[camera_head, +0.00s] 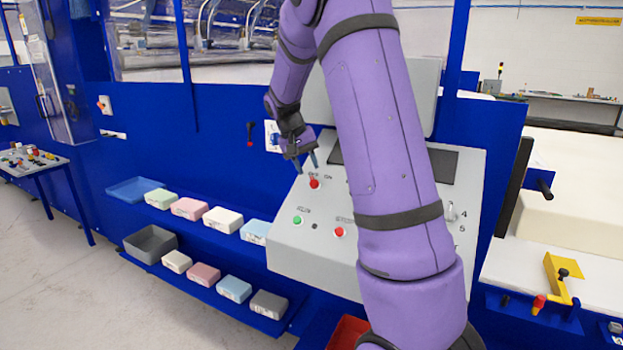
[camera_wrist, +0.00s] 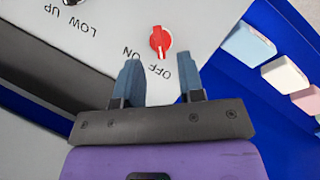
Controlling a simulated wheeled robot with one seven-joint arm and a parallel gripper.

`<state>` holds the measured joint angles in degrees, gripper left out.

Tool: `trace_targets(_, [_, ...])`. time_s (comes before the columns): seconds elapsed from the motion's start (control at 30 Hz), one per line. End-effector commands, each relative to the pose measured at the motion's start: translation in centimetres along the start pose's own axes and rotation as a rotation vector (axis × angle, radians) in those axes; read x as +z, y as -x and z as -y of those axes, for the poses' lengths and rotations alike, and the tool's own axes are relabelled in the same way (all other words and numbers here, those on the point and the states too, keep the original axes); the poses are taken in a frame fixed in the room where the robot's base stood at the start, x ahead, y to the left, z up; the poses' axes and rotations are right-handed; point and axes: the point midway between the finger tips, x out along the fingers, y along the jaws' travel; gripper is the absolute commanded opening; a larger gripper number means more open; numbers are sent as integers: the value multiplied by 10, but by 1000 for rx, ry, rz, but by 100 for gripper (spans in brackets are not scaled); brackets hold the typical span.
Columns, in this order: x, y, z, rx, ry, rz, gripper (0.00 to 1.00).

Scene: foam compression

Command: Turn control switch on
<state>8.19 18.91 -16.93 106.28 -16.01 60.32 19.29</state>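The control switch is a red rotary knob (camera_wrist: 160,41) on the sloped light-grey control panel (camera_wrist: 205,20), with the labels ON and OFF beside it in the wrist view. In the head view the red knob (camera_head: 314,184) sits at the panel's upper left. My gripper (camera_head: 306,164) is just above it. In the wrist view my gripper (camera_wrist: 161,75) has its two blue fingers apart with nothing between them. The knob lies just beyond the fingertips, roughly centred between them, and I see no contact. My arm hides the middle of the panel in the head view.
A green button (camera_head: 298,220) and a red button (camera_head: 339,232) sit lower on the panel. A dark screen (camera_head: 440,166) is partly behind my arm. Coloured foam blocks (camera_head: 222,220) stand on blue shelves to the left. A white foam slab (camera_head: 575,200) is at the right.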

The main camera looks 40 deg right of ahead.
Motion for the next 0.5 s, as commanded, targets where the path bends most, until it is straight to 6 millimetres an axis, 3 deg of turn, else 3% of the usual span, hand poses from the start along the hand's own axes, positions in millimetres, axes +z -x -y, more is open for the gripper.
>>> trace_targets(0.2, [0, -31, 0, 1, -1, 2, 36])
trace_targets(0.5, [0, -45, 0, 0, 0, 0, 36])
